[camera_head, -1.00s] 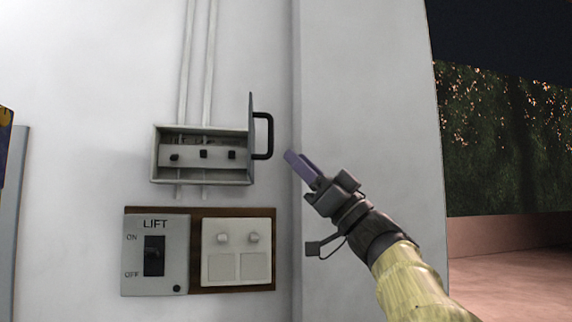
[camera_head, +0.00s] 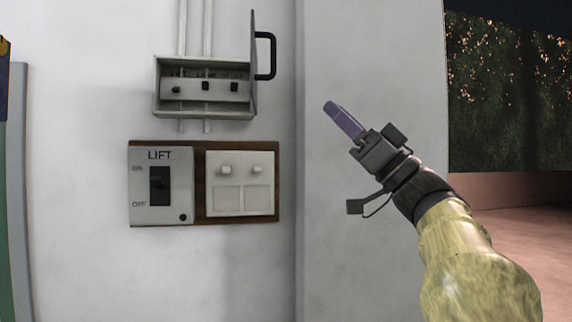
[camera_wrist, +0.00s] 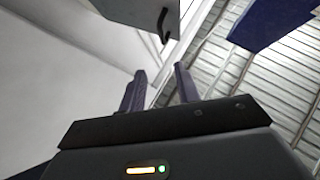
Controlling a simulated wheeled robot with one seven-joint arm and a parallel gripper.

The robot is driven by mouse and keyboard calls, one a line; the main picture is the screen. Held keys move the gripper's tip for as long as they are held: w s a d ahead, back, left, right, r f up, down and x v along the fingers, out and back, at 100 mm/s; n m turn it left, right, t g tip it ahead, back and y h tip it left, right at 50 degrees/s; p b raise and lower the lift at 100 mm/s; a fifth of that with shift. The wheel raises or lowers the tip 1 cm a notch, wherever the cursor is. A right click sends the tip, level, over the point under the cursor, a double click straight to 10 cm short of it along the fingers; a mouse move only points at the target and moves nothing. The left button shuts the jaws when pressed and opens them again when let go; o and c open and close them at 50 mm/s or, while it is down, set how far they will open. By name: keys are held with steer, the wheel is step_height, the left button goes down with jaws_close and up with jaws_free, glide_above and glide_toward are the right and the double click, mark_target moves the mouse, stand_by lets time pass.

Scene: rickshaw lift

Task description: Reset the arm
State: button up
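My gripper (camera_head: 332,108) is at the right of the head view, in front of the grey pillar, pointing up and to the left. It touches nothing there. In the wrist view the two purple fingers of my gripper (camera_wrist: 160,85) stand apart with an empty gap between them, so it is open. My arm, in a yellowish sleeve, runs down to the lower right.
A grey switch box (camera_head: 205,110) with its door (camera_head: 253,65) swung open is on the white wall. Below it are the LIFT switch panel (camera_head: 160,210) and a white switch plate (camera_head: 240,205) on a brown board. Open ground (camera_head: 520,225) lies at the right.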

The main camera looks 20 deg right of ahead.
steer(key=w+d+f+m+t+h, duration=0.35)
steer(key=w+f+m+h, duration=0.95)
steer(key=h, duration=0.5)
steer(key=w+a+f+g, duration=0.15)
steer(key=f+g, duration=0.25)
steer(key=f, duration=0.6)
steer(key=a+f+g+h, duration=0.1)
steer(key=a+f+g, duration=0.2)
steer(key=f, duration=0.7)
steer(key=w+a+f+g, duration=0.15)
steer(key=f+g, duration=0.25)
steer(key=f, duration=0.6)
steer(key=s+a+f+n+g, duration=0.2)
steer(key=s+a+f+g, duration=0.1)
steer(key=s+f, duration=0.4)
steer(key=s+a+f+n+g+y, duration=0.1)
steer(key=s+a+f+g, duration=0.3)
steer(key=s+f, duration=0.3)
steer(key=s+a+f+n+g+y, duration=0.1)
steer(key=s+a+f+n+g, duration=0.1)
steer(key=s+a+f+g, duration=0.2)
steer(key=s+a+f, duration=0.1)
steer(key=s+f, duration=0.2)
steer(key=f, duration=0.2)
steer(key=shift+a+n, duration=0.3)
steer(key=shift+a, duration=0.05)
